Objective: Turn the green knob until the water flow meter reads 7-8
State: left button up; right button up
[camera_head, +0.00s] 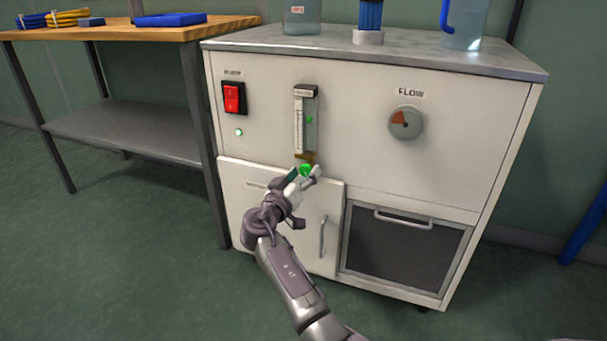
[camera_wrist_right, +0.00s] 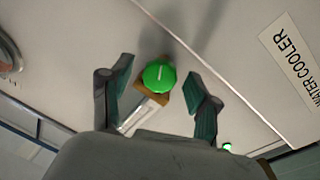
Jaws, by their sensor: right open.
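The green knob (camera_head: 305,170) sits at the bottom of the water flow meter (camera_head: 305,120), a vertical clear tube with a scale on the white cabinet front. A small green float shows in the tube, but the scale is too small to read. My right gripper (camera_head: 305,175) is at the knob. In the right wrist view the knob (camera_wrist_right: 159,76) has a white line on its face and lies between the two open fingers (camera_wrist_right: 162,90), with a gap visible on both sides. I cannot tell how deep the fingers reach around it. My left gripper is not in view.
The white cabinet (camera_head: 460,170) carries a red power switch (camera_head: 234,98), a round flow gauge (camera_head: 405,123), and a door handle (camera_head: 322,237) below. Containers stand on its top. A wooden-topped table (camera_head: 150,33) stands to the left. The floor in front is clear.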

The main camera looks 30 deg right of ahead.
jog(key=v, duration=0.7)
jog(key=shift+a, duration=0.15)
